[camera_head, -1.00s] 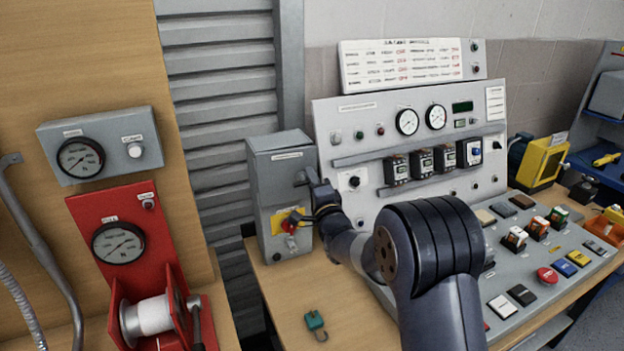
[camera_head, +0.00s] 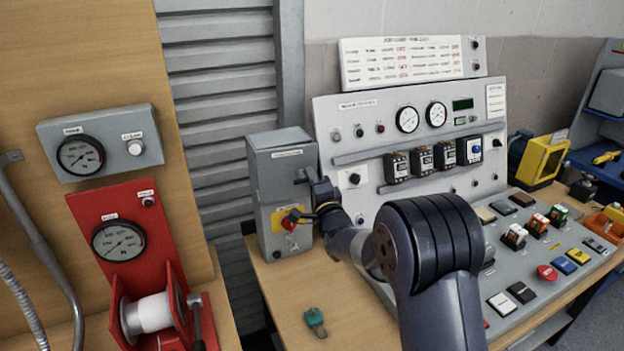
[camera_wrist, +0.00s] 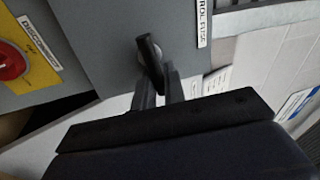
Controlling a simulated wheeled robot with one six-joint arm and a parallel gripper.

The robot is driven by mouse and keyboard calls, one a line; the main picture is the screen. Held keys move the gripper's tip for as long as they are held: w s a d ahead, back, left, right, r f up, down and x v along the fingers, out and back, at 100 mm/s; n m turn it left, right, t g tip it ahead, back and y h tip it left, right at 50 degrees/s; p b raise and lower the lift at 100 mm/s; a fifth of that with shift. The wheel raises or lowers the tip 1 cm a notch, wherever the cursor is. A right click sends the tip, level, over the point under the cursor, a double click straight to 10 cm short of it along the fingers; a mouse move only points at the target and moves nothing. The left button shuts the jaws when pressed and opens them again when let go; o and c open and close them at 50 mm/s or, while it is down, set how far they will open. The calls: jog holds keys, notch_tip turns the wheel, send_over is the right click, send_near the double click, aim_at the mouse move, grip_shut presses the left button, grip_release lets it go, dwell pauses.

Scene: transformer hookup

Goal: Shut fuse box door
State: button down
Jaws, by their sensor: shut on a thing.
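The grey fuse box (camera_head: 268,199) stands upright at the back left of the wooden table in the head view. Its door looks flush with the box, though I cannot tell whether it is latched. My gripper (camera_wrist: 160,88) is shut on the black door handle (camera_wrist: 149,50), with both fingers around its lower end in the wrist view. In the head view my gripper (camera_head: 312,182) is at the upper right of the box front, partly hidden by my own wrist. A red disconnect knob (camera_wrist: 10,62) on a yellow plate (camera_wrist: 38,62) is on the box front.
A grey control panel (camera_head: 345,110) with gauges stands right of the box. A green padlock (camera_head: 314,318) lies on the table (camera_head: 350,300) in front. A red winch stand (camera_head: 120,240) is at the left. The table between padlock and box is clear.

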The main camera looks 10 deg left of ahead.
jog(key=shift+w, duration=0.1)
jog(key=shift+w+a+r+n+g+y+b, duration=0.1)
jog(key=shift+w+a+n+g+y+b, duration=0.15)
jog(key=shift+w+n+g+y+b, duration=0.65)
jog(key=shift+s, duration=0.2)
jog(key=c, duration=1.6)
grip_release()
jog(key=shift+w, duration=0.1)
jog(key=b+v, duration=0.1)
jog(key=v, duration=0.6)
jog(key=b+v, duration=0.1)
jog(key=v, duration=0.3)
jog(key=shift+a+f+b, duration=0.1)
jog(key=shift+f+b, duration=0.15)
jog(key=shift+b, duration=0.1)
jog(key=shift+w, duration=0.15)
